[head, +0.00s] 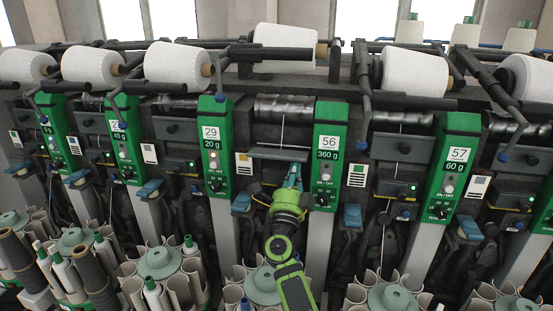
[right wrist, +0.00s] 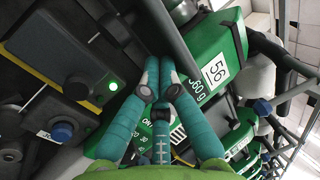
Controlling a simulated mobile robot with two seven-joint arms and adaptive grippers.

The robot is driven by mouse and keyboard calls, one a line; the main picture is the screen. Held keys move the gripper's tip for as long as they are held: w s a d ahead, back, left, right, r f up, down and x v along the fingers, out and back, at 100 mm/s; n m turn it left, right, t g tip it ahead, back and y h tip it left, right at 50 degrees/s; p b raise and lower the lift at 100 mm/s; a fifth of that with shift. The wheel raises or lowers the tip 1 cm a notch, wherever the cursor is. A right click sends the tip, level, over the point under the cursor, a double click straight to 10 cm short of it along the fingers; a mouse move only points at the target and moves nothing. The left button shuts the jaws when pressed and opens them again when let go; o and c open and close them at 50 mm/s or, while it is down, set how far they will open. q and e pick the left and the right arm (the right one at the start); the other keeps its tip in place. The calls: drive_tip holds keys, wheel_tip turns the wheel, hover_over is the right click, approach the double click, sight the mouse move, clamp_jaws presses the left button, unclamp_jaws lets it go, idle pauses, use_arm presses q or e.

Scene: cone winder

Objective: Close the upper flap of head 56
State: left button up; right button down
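Head 56 carries a green panel (head: 330,150) marked 56 and 360 g, just right of centre in the head view; the panel also shows in the right wrist view (right wrist: 212,62). Left of it, the upper flap (head: 278,153) sticks out as a dark, nearly flat plate, unlike the upright flap of the neighbouring head. My right gripper (head: 293,172) is just below the flap, beside the panel. In the right wrist view its teal fingers (right wrist: 160,80) meet at the tips with nothing seen between them. A dark bar (right wrist: 178,35) lies close to the tips; contact is unclear. My left gripper is out of view.
Green panels 29 (head: 213,145) and 57 (head: 455,165) stand to either side. A white yarn cone (head: 284,40) lies above head 56, and a thread runs down behind the flap. Tube magazines (head: 262,285) stand below, near my right arm.

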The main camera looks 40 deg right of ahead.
sight(295, 157)
drive_tip(key=shift+d+r+p, duration=0.15)
drive_tip(key=shift+r+p, duration=0.95)
drive_tip(key=shift+r, duration=0.15)
drive_tip(key=shift+w+r+p, duration=0.15)
drive_tip(key=shift+r+p, duration=0.1)
drive_tip(key=shift+p, duration=0.1)
drive_tip(key=shift+w+d+r+p, duration=0.15)
drive_tip(key=shift+d+r+p, duration=0.1)
drive_tip(key=shift+r+p, duration=0.2)
drive_tip(key=shift+w+d+r+p, duration=0.2)
drive_tip(key=shift+d+r+p, duration=0.1)
drive_tip(key=shift+r+p, duration=0.3)
drive_tip(key=shift+r, duration=0.1)
drive_tip(key=shift+w+d+r, duration=0.1)
